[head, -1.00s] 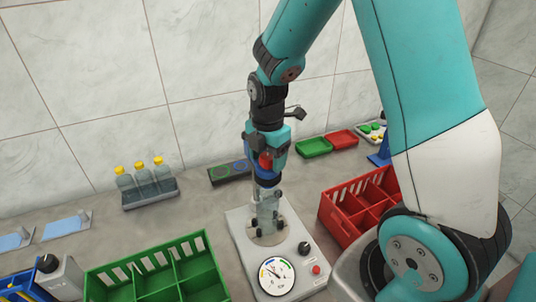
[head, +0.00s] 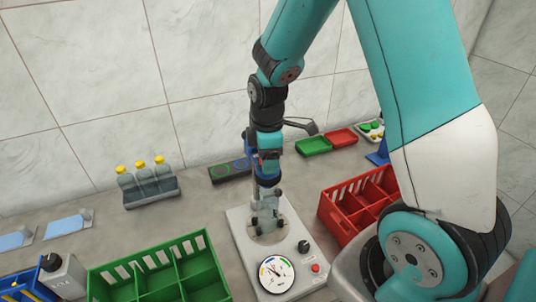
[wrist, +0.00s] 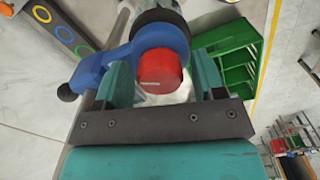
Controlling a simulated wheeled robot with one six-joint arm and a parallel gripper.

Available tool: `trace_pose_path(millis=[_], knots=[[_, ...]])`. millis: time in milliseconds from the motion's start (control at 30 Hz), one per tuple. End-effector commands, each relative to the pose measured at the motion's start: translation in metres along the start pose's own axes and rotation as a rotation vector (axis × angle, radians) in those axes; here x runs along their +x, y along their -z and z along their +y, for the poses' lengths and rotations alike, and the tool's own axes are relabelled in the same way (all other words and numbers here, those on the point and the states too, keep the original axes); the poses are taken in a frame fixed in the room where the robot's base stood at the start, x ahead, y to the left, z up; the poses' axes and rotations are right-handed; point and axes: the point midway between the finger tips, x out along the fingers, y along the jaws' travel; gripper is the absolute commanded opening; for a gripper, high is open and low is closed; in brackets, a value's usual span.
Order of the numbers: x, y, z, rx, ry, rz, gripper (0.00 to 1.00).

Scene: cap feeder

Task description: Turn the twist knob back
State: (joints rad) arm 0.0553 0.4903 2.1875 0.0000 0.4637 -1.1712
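The twist knob is a red cylinder with a white line on its face, in the middle of the wrist view (wrist: 160,72); only a sliver shows in the head view (head: 263,155). A blue clamp (wrist: 95,72) lies around and left of it. My gripper (head: 267,160) points down over the feeder's column. In the wrist view its two teal fingers (wrist: 162,80) stand on either side of the knob, with narrow gaps seeming to show at its sides. The feeder's pale base (head: 240,232) carries a round gauge (head: 276,274), a black knob (head: 303,246) and a red button (head: 315,267).
A green crate (head: 100,278) stands front left and a red crate (head: 333,208) right of the feeder. A dark tray with coloured rings (head: 218,172) and a bottle rack (head: 150,193) stand behind, near the wall. Small green (head: 311,147) and red (head: 341,138) trays lie back right.

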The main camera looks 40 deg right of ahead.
Motion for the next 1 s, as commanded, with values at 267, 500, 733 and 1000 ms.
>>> trace_pose_path(millis=[267, 500, 733, 1000], knots=[[-0.0001, 0.0, 0.0, -0.005, 0.0, 0.0, 0.19], [-0.0012, -0.0001, -0.0003, -0.288, 0.002, -0.001, 0.19], [0.0, 0.0, -0.0001, -0.471, 0.0, 0.0, 0.62], [-0.0001, 0.0, 0.0, -0.468, 0.0, 0.0, 0.77]])
